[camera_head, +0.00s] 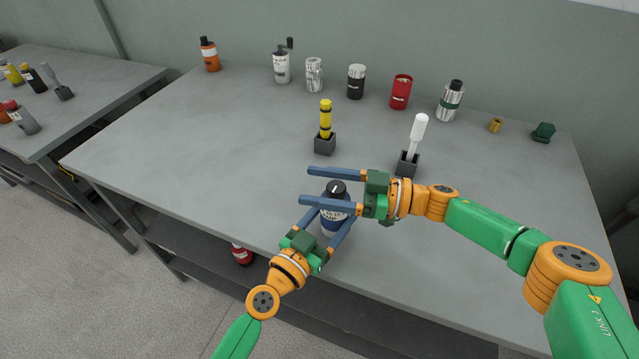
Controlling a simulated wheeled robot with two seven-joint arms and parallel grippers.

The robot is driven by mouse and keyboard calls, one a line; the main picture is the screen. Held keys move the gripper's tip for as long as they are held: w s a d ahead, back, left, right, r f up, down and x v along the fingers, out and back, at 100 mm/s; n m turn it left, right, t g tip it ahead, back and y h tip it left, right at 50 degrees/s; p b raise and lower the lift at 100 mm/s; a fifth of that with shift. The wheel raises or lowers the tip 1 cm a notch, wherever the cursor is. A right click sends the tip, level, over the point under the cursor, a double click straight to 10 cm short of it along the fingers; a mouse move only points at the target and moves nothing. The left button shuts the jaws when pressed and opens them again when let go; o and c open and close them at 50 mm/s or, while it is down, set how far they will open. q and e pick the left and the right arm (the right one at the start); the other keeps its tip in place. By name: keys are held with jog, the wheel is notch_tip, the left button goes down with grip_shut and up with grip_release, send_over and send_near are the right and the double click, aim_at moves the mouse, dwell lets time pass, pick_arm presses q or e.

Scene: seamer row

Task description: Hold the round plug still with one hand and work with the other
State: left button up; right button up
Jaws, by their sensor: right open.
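I cannot tell for sure which thing is the round plug. A round dark top with a white mark (336,187) sits on a blue-and-white bottle-like body (331,226) near the table's front edge. My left gripper (336,212) has its two fingers apart, one on each side of that body; whether they touch it is unclear. My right gripper (318,186) is open, its fingers pointing left, one beyond the dark top and one in front of the body, hiding part of it. Nothing shows held in the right gripper.
A yellow-handled piece (325,118) and a white-handled piece (416,134) stand in dark blocks behind the grippers. Several containers line the back, including a red can (401,92). A brass cylinder (495,125) and a green piece (543,132) lie back right. The table's left is clear.

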jog(key=s+d, duration=0.1)
jog(key=d, duration=1.1)
jog(key=shift+s, duration=0.2)
pick_arm(q)
jog(key=o, duration=1.5)
